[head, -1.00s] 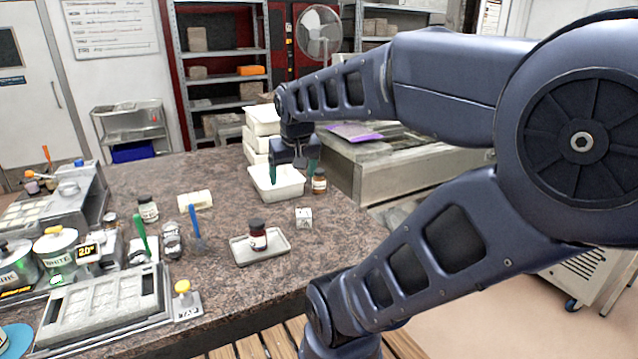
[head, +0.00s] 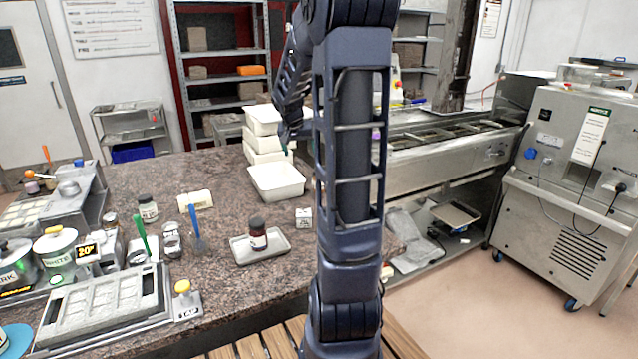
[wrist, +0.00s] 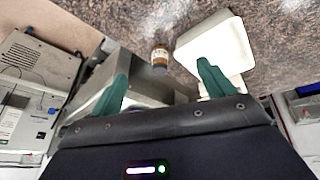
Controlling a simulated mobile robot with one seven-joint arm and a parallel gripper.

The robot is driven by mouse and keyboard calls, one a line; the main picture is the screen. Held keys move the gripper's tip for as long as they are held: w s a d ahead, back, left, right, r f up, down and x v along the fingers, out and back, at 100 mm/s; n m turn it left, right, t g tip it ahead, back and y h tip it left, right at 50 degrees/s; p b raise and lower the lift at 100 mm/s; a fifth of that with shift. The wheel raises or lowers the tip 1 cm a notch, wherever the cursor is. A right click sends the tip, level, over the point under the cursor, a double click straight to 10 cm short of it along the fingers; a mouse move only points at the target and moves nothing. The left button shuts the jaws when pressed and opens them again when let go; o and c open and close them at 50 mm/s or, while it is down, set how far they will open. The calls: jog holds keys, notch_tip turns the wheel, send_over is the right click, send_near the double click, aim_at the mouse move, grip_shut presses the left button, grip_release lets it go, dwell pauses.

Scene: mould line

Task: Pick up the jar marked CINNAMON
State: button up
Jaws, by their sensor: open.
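Several jars are in view, and I cannot read CINNAMON on any of them. A brown jar with a pale label (wrist: 160,56) stands beside a white tub (wrist: 222,46) in the wrist view. It appears between my fingertips there, but beyond them; my own arm hides it in the head view. A dark-capped jar (head: 257,235) stands on a small grey tray (head: 275,250). My gripper (wrist: 162,70) is open and empty, with green fingers spread. My arm mostly hides it in the head view.
The white tub (head: 277,183) stands near the counter's far edge, with stacked white tubs (head: 262,122) behind. A small marked cube (head: 303,217) is right of the tray. A blue-handled tool (head: 197,230) and a glass jar (head: 172,240) stand to the left. Some bare counter lies between.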

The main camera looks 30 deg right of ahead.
jog(key=w+d+f+m, duration=0.3)
jog(key=w+d+f, duration=1)
jog(key=shift+x, duration=5.4)
jog(key=shift+a, duration=0.15)
jog(key=c, duration=1.2)
jog(key=shift+r, duration=0.1)
